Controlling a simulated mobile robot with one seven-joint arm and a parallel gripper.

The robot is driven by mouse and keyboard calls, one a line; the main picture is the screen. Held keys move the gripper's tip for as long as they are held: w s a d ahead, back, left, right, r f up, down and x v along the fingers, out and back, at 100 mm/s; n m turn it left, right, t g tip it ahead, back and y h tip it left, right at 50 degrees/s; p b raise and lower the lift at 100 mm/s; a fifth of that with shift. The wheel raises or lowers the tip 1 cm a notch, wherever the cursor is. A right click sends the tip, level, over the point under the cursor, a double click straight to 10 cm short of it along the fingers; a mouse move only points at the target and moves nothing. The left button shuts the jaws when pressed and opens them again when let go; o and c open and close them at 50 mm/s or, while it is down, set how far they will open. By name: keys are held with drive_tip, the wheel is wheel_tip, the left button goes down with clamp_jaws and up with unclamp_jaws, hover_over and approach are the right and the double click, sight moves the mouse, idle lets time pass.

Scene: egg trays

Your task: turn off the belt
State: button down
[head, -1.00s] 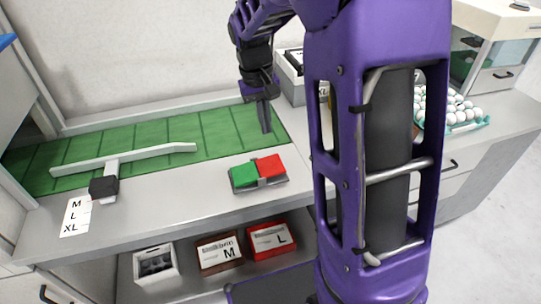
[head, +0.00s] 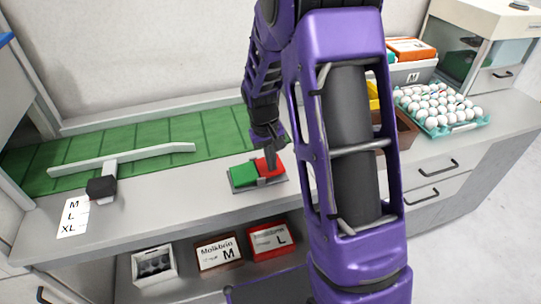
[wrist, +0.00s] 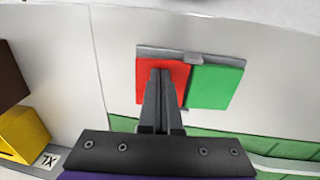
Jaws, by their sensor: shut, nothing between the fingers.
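The switch box sits on the grey counter in front of the green belt (head: 190,130). It has a green button (head: 243,176) on the left and a red button (head: 279,166) on the right. My gripper (head: 270,164) is shut and empty, pointing down with its tips over the red button. In the wrist view, the shut fingertips (wrist: 160,74) overlap the red button (wrist: 143,80), and the green button (wrist: 215,87) is beside it, uncovered. I cannot tell for sure whether the tips touch the red button.
An egg tray (head: 462,124) stands at the right. Boxes marked M (head: 217,252) and L (head: 270,238) sit on the shelf below.

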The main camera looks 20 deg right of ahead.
drive_tip(key=shift+d+f+b, duration=0.2)
drive_tip(key=shift+f+b, duration=0.2)
drive_tip(key=shift+f, duration=0.1)
drive_tip(key=shift+d+f+b, duration=0.2)
drive_tip(key=shift+f+b, duration=0.2)
drive_tip(key=shift+f, duration=0.1)
drive_tip(key=shift+s+d+f, duration=0.1)
drive_tip(key=shift+s+d, duration=0.05)
drive_tip(key=shift+s, duration=0.15)
wheel_tip(320, 180, up, 15)
drive_tip(key=d+p, duration=0.1)
drive_tip(key=p, duration=0.1)
drive_tip(key=shift+w+d, duration=0.2)
drive_tip(key=shift+w, duration=0.1)
